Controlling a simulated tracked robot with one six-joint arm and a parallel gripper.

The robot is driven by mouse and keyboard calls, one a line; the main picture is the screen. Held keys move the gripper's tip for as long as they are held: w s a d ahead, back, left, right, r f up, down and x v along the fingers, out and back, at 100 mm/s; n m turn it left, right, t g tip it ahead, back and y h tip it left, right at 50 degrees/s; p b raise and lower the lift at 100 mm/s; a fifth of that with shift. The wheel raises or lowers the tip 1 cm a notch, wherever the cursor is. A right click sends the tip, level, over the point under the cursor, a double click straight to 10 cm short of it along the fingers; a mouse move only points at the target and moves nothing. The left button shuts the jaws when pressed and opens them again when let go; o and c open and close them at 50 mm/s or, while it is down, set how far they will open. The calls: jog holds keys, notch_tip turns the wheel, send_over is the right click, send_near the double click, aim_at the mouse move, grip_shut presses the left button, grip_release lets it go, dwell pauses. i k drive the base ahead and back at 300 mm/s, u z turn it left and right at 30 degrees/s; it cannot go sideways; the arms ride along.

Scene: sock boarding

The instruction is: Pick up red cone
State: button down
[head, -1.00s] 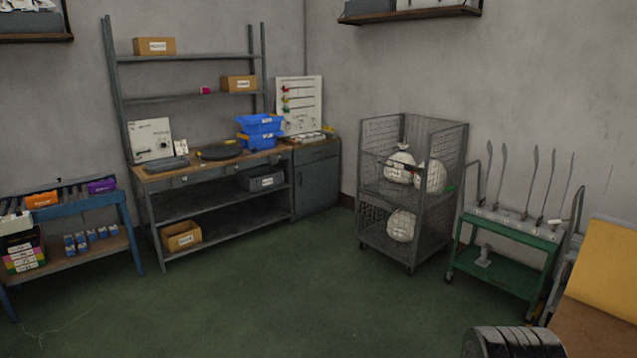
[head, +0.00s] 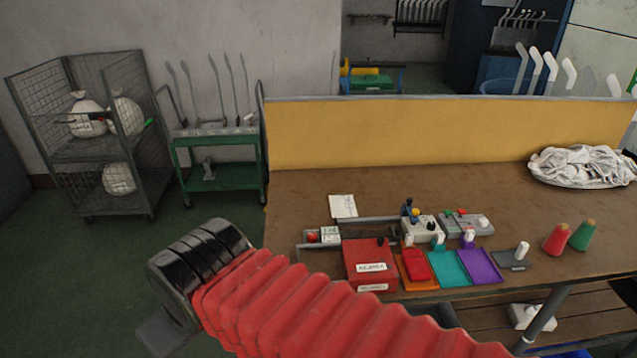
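The red cone (head: 557,239) stands upright on the brown workbench (head: 330,183), toward its right front part. A green cone (head: 582,235) stands close beside it on the right. My red bellows-covered arm crosses the lower middle of the head view, left of the cones and well apart from them. The dark end of the arm points left, and a grey flat part shows below it. The gripper's fingers cannot be made out.
A red box (head: 370,264), coloured trays and small devices sit left of the cones. White socks (head: 582,166) lie piled at the back right. A yellow panel (head: 440,134) stands behind the bench. A wire cage cart (head: 150,192) and green trolley (head: 219,177) stand left.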

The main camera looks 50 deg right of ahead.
aim_at(555, 245)
jog(key=z, duration=3.3)
